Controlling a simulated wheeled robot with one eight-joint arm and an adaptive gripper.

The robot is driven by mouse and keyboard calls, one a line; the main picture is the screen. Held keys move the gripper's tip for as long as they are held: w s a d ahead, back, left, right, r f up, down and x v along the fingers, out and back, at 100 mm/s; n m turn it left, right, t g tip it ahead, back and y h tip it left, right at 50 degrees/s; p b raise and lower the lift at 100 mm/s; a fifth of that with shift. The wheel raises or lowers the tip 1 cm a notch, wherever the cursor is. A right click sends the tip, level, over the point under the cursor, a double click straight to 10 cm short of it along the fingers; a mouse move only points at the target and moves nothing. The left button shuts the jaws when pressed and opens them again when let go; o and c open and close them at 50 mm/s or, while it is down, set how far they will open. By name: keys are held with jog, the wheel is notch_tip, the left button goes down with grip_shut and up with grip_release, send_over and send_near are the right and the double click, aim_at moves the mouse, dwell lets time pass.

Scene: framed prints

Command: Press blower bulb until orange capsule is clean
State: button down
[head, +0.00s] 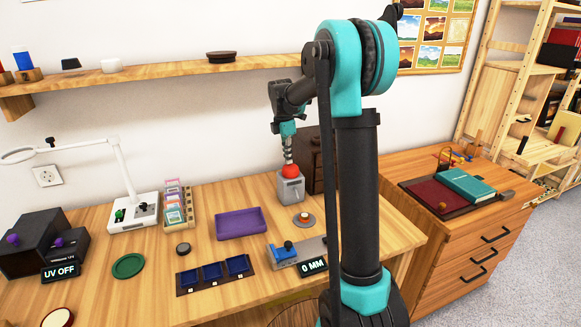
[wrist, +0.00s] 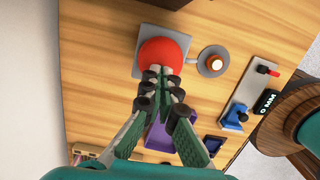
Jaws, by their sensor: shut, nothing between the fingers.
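The red blower bulb (head: 290,171) sits on top of a grey block (head: 291,190) near the back of the desk; it also shows in the wrist view (wrist: 163,53). My gripper (head: 289,158) is shut and empty, pointing down just over the bulb. In the wrist view its fingertips (wrist: 162,74) overlap the bulb's near edge; they look at or very near its surface, but contact is unclear. The small orange capsule (wrist: 215,62) rests on a round grey dish beside the block, also visible in the head view (head: 304,216). Its top looks pale; whether that is dust is unclear.
A purple tray (head: 240,223) lies left of the block. A blue device with a "0 MM" display (head: 312,266) stands in front. A dark cabinet (head: 317,160) is close behind the bulb. A lamp (head: 132,205) and a "UV OFF" box (head: 61,270) are at left.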

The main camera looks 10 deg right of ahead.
aim_at(282, 174)
jog(key=shift+f, duration=0.25)
jog(key=shift+f, duration=1.05)
jog(key=shift+s+a+r, duration=0.2)
jog(key=shift+a+r, duration=0.05)
jog(key=shift+a, duration=0.5)
jog(key=shift+s+a+r, duration=0.2)
jog(key=shift+a+r, duration=0.05)
jog(key=shift+a, duration=0.5)
notch_tip(282, 174, up, 12)
jog(key=a, duration=0.1)
